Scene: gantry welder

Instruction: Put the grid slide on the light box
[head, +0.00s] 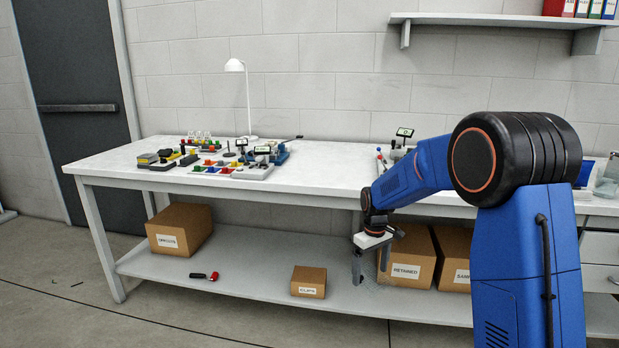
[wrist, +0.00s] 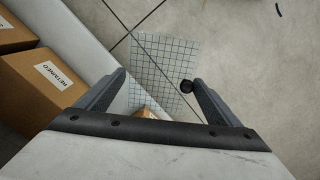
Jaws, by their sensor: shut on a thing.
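The grid slide (wrist: 165,58) is a clear plate with thin dark grid lines, seen in the wrist view between and beyond the fingers of my gripper (wrist: 155,82). My gripper is shut on it, with the fingers well apart across its width. A small round black knob (wrist: 187,86) shows at the right fingertip. In the head view my gripper (head: 371,268) points down in front of the bench, below the level of its top; the slide is only faint there. I cannot make out the light box for certain in either view.
The white bench (head: 330,165) has clear top in the middle, with small parts and a lamp (head: 240,90) at left. My arm hides part of its right side. Cardboard boxes (head: 180,228) and a red-and-black tool (head: 205,276) are on the lower shelf (head: 250,275). A wall shelf (head: 480,19) hangs above.

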